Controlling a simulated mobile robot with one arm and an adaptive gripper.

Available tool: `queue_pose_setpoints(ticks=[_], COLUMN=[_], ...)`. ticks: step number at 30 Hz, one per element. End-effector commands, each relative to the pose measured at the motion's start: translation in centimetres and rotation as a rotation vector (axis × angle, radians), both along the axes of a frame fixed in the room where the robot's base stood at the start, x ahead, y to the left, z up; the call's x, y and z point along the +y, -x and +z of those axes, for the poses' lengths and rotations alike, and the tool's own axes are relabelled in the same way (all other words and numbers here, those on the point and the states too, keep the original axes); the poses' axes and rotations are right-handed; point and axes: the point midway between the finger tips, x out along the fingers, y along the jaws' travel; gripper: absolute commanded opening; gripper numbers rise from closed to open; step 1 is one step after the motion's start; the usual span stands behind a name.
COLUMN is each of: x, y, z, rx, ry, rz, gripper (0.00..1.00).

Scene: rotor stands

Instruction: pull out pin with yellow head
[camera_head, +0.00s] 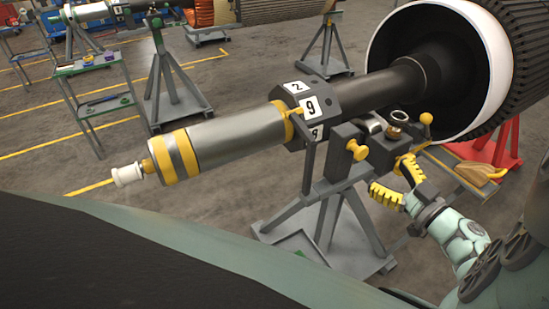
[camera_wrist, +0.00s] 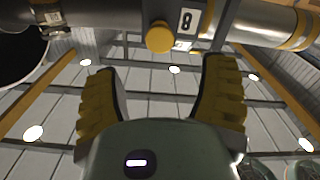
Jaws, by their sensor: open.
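A pin with a round yellow head (camera_head: 357,149) sticks out of the upright grey post of the rotor stand (camera_head: 330,189). In the wrist view this yellow head (camera_wrist: 160,36) is above and between my fingertips, in front of the post. My gripper (camera_head: 398,180) is open, with its yellow ridged fingers below and to the right of the head in the head view. The fingers (camera_wrist: 160,68) are spread wide with nothing between them. The pin's shaft is mostly hidden by its head and the post.
A grey rotor shaft (camera_head: 235,140) with a dark numbered collar (camera_head: 308,105) lies above the stand. Another yellow ball head (camera_head: 427,118) stands beside a dark block. A large white-rimmed housing (camera_head: 493,45) is at right. Floor left of the stand is open.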

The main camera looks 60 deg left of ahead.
Motion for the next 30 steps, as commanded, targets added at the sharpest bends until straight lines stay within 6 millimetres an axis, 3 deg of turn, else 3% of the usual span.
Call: queue_pose_setpoints(ticks=[6,12,18,26,27,30], x=[4.7,7.8,9.2,9.3,9.3,9.3], y=[-0.3,-0.5,-0.6,-0.6,-0.6,-0.6], z=[0.2,0.0,0.1,0.0,0.0,0.0], rx=[0.0,0.002,-0.002,-0.002,-0.001,-0.001], ry=[-0.003,-0.002,-0.001,0.001,0.001,0.0], rz=[0.007,0.006,0.004,0.004,0.004,0.004], gripper=[0.72,0.72,0.72,0.72,0.76,0.65])
